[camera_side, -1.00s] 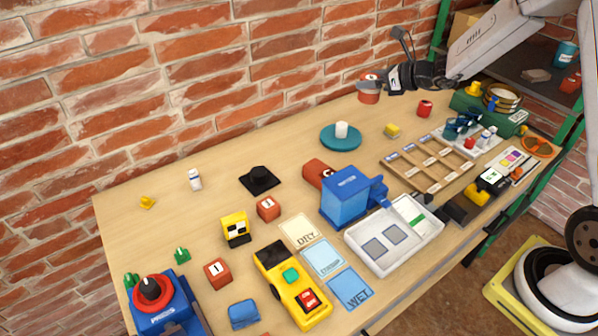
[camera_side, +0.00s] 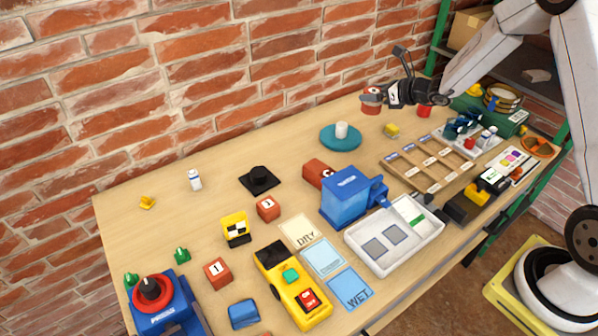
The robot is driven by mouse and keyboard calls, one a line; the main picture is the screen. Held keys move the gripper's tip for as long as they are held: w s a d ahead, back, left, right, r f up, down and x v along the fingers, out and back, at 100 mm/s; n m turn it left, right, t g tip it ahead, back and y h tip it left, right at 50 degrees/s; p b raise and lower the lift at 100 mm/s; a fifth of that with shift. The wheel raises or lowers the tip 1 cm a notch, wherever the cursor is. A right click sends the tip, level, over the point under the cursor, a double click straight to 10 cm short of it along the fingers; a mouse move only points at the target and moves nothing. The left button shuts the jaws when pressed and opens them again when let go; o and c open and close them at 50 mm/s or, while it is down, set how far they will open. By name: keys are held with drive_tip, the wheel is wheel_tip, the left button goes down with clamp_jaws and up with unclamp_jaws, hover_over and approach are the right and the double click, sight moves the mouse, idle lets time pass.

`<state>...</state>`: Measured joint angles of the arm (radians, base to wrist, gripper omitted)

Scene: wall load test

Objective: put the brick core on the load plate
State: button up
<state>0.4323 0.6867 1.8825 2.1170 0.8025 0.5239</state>
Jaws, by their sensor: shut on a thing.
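My gripper (camera_side: 384,95) is near the back right of the table and is shut on a small red cylinder with a pale mark, which looks like the brick core (camera_side: 371,104). I cannot tell whether the core touches the table. A teal round plate (camera_side: 328,143) with a white cylinder (camera_side: 341,130) on it lies below and left of my gripper. I cannot tell for sure which of these is the load plate.
A blue box-shaped device (camera_side: 345,200) and a white tray (camera_side: 412,250) stand at mid-table. A wooden sectioned rack (camera_side: 428,165), a yellow block (camera_side: 392,130) and another red cylinder (camera_side: 424,110) are at the right. A blue press (camera_side: 160,312) stands front left. The back left is mostly clear.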

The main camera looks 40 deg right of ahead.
drive_tip(key=shift+w+d+f, duration=0.45)
drive_tip(key=shift+w+f, duration=1.05)
drive_tip(key=shift+w, duration=0.6)
drive_tip(key=shift+w+d+f, duration=0.4)
drive_tip(key=shift+w+f, duration=1.15)
drive_tip(key=shift+w, duration=0.6)
drive_tip(key=shift+w+d+f, duration=0.45)
drive_tip(key=shift+w+f, duration=1.05)
drive_tip(key=shift+w, duration=0.6)
drive_tip(key=shift+w+f, duration=0.25)
drive_tip(key=shift+f, duration=1.5)
drive_tip(key=shift+f, duration=0.15)
drive_tip(key=o, duration=1.3)
drive_tip(key=shift+o, duration=0.2)
drive_tip(key=shift+s, duration=0.1)
